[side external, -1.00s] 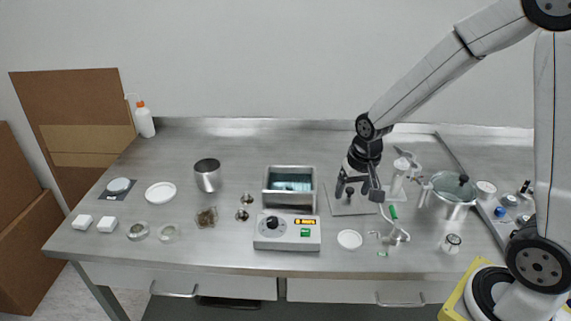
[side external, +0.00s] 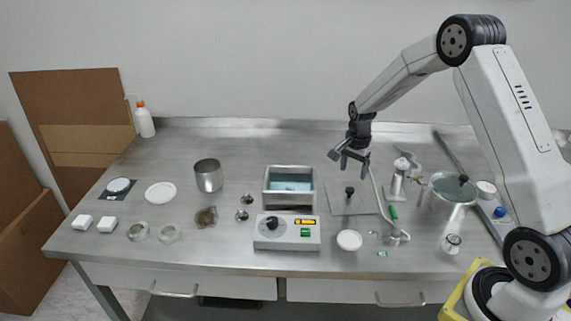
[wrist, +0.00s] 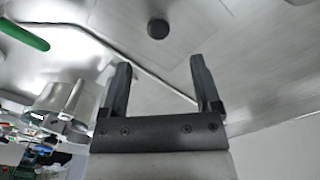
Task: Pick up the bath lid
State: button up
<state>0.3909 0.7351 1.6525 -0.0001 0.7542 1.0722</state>
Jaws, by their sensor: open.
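The bath lid (side external: 341,206) is a flat square metal plate with a black knob (side external: 349,191) at its middle. It lies on the table to the right of the open water bath (side external: 290,199). My gripper (side external: 350,168) is open and empty, above the lid and apart from it. In the wrist view the black knob (wrist: 158,28) stands beyond my open fingertips (wrist: 158,62), near the top of the picture.
A control box (side external: 286,233) sits in front of the bath. A stand with a green-handled rod (side external: 393,213), a white-topped metal bottle (side external: 400,178) and a glass-lidded pot (side external: 449,195) stand close on the lid's right. A white dish (side external: 349,240) lies in front.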

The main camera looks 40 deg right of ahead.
aim_at(350, 189)
jog(key=shift+f, duration=1.3)
jog(key=shift+a, duration=0.1)
jog(key=shift+s+a+f, duration=0.1)
jog(key=shift+a+f, duration=0.05)
jog(key=shift+f, duration=2.45)
grip_shut()
